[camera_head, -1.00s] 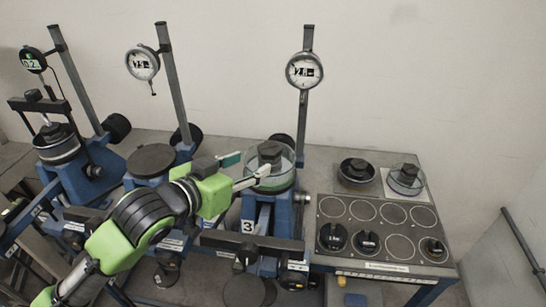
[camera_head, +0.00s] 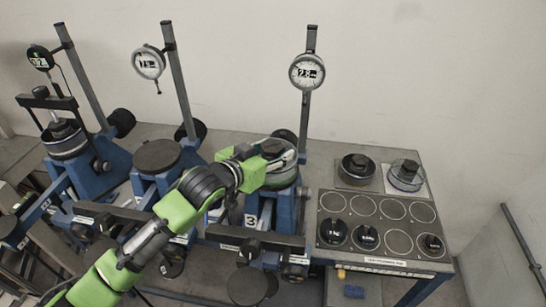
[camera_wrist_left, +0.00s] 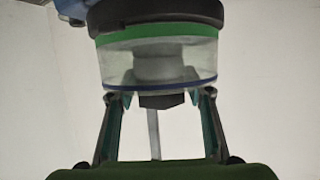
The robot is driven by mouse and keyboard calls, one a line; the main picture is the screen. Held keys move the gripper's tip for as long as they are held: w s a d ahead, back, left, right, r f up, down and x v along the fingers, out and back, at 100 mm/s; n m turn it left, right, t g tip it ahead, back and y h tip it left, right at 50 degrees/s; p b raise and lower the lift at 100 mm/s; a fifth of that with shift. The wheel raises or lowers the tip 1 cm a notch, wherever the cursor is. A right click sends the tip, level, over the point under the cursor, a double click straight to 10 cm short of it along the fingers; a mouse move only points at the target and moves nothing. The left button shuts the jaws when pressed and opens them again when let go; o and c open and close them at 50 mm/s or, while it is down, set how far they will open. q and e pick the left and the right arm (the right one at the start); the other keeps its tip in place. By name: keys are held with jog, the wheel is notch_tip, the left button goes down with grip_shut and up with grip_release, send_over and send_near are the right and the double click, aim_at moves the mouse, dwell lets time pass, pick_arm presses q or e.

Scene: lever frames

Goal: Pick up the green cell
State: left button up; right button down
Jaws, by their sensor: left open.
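The green cell (camera_head: 282,179) is a clear, short cylinder with a dark knob on top. It sits on the lever frame marked 3 (camera_head: 285,205). In the left wrist view the cell (camera_wrist_left: 158,62) shows a green band, a blue band and a pale core inside clear walls. My left gripper (camera_wrist_left: 160,97) is open, with one finger on each side of the cell's knob end. I cannot tell whether either finger touches it. In the head view my left gripper (camera_head: 274,154) is at the cell and partly hides it. My right gripper is not in view.
Two more lever frames stand left, one with a cell (camera_head: 65,142), one with a bare round plate (camera_head: 155,156). Dial posts rise behind the frames. Right is a tray (camera_head: 371,260) with black weights (camera_head: 333,231); another clear cell (camera_head: 405,176) and a dark pot (camera_head: 357,168) stand behind.

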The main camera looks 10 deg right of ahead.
pick_arm(q)
jog(key=shift+c, duration=1.2)
grip_shut()
jog(key=shift+r, duration=0.35)
jog(key=shift+f, duration=0.1)
